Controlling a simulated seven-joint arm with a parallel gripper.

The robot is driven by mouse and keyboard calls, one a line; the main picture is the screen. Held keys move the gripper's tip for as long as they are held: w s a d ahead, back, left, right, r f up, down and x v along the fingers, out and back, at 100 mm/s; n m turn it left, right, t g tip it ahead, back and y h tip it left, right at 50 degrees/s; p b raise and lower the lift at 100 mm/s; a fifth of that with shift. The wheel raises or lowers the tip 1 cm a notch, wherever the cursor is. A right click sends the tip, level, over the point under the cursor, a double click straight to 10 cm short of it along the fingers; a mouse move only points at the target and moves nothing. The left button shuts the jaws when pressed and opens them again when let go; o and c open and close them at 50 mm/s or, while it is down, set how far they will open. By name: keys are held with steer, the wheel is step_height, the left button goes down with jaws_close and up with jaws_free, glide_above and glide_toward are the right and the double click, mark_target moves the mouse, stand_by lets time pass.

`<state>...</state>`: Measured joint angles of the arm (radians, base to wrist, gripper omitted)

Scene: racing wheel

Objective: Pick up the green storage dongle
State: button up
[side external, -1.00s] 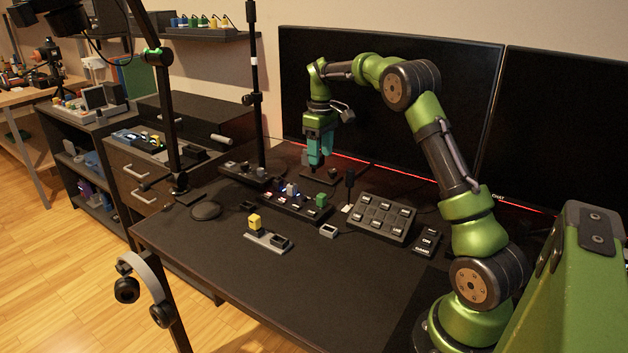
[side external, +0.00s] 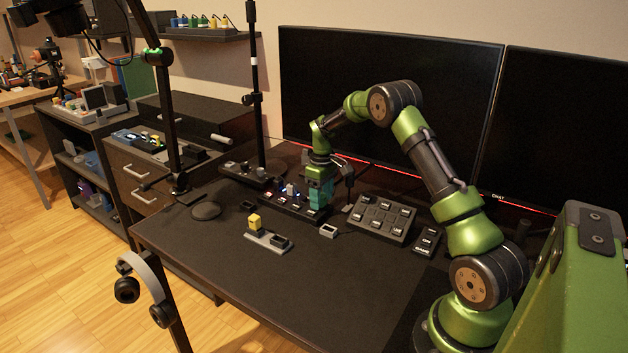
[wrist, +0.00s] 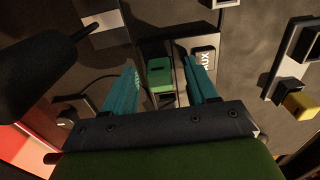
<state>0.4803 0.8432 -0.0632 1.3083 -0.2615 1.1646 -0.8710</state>
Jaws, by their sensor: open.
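The green storage dongle (wrist: 160,76) stands in a dark slotted holder in the wrist view, beside a label reading AUX. My gripper (wrist: 161,64) is open, with one teal finger on each side of the dongle and a visible gap on both sides. In the side view my gripper (side external: 319,202) is low over the right end of the black dock (side external: 277,205), and its fingers hide the green dongle there.
A small grey socket block (side external: 328,231) and a button pad (side external: 380,217) are close by on the right. The front of the desk is clear.

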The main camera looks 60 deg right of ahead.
steer(key=shift+f, duration=0.15)
jaws_close()
stand_by(0.4)
